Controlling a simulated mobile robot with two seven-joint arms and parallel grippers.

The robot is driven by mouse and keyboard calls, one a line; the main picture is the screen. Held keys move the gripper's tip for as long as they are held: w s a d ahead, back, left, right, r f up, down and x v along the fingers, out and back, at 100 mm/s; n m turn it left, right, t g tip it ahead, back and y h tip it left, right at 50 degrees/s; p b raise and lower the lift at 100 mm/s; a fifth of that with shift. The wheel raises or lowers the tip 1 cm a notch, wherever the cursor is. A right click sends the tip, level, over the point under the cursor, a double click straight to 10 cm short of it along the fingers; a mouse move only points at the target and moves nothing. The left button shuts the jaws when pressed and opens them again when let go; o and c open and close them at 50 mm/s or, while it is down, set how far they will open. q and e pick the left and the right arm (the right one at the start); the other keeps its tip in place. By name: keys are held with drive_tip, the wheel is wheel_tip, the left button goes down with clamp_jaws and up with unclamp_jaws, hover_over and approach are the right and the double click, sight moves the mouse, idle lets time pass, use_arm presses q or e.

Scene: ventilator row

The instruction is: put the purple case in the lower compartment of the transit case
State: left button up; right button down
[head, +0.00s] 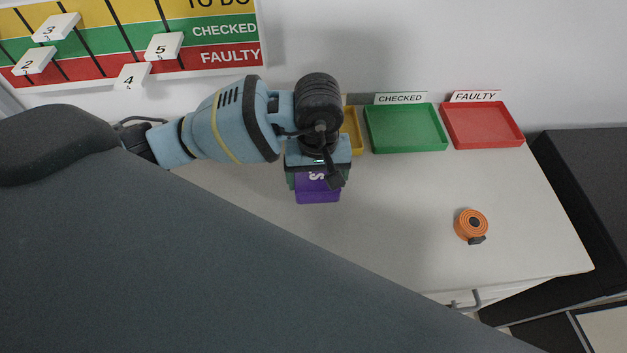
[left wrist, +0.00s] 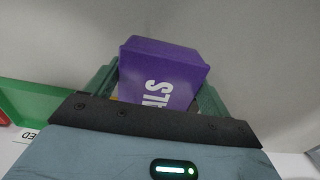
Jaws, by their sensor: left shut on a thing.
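The purple case (head: 318,190) has white lettering and is held in my left gripper (head: 318,180) over the table, in front of the trays. In the left wrist view the purple case (left wrist: 160,75) sits between the two green fingers of the left gripper (left wrist: 157,88), which is shut on it. I cannot tell how high it is above the table. The transit case is not in view in either picture. My right gripper is not in view.
A green tray (head: 405,148) marked CHECKED and a red tray (head: 482,143) marked FAULTY stand at the table's back. A yellow tray (head: 351,140) is partly hidden. An orange coil (head: 470,224) lies at right. The table (head: 400,215) is clear between.

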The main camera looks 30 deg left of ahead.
sight(314, 175)
use_arm(q)
drive_tip(key=shift+w+a, duration=0.4)
drive_tip(key=shift+a, duration=0.15)
drive_tip(key=shift+f, duration=1.75)
drive_tip(key=shift+f, duration=0.15)
drive_tip(key=o, duration=1)
wheel_tip(314, 175, up, 12)
drive_tip(key=shift+s+r+p, duration=0.1)
drive_tip(key=shift+r+p, duration=0.05)
drive_tip(key=shift+p, duration=0.2)
